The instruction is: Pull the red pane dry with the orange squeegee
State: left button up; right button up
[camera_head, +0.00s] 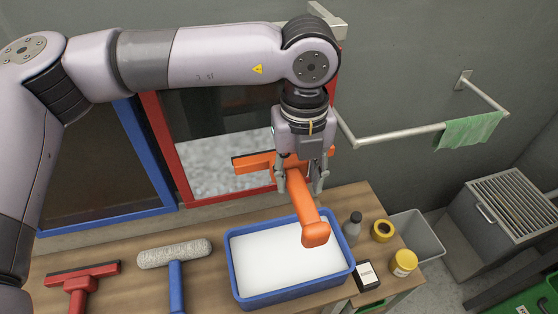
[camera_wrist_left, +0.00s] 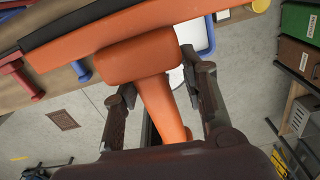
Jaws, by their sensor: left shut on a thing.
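The orange squeegee (camera_head: 302,196) is held in my left gripper (camera_head: 301,188), which is shut on its handle. Its handle end points down over the blue tray and its head is up in front of the red pane. It also shows large in the left wrist view (camera_wrist_left: 140,65), with the handle between the fingers of my left gripper (camera_wrist_left: 165,105). The red-framed pane (camera_head: 175,150) stands at the back wall; its lower part looks pale and speckled, its upper part dark. My arm hides some of it. My right gripper is not in view.
A blue tray (camera_head: 236,270) with white contents stands below the squeegee. A red squeegee (camera_head: 83,283) and a fluffy roller (camera_head: 174,254) lie left. A grey bottle (camera_head: 352,226), yellow tape (camera_head: 382,231) and a yellow jar (camera_head: 403,262) stand right. A blue-framed pane (camera_head: 150,150) is beside the red one.

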aim_at(295, 157)
pick_arm(q)
jog(key=w+p, duration=0.1)
jog(key=w, duration=0.1)
jog(key=w+p, duration=0.1)
jog(key=shift+w+a+r, duration=0.15)
jog(key=shift+w, duration=0.2)
jog(key=shift+w+a, duration=0.25)
jog(key=shift+w, duration=0.1)
jog(key=shift+w+a, duration=0.1)
jog(key=shift+w, duration=0.1)
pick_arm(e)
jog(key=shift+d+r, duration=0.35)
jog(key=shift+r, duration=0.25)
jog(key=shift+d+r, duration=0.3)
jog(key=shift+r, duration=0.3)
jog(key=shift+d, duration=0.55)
pick_arm(q)
jog(key=shift+w, duration=0.1)
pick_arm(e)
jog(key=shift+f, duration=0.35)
pick_arm(q)
jog(key=shift+b, duration=0.35)
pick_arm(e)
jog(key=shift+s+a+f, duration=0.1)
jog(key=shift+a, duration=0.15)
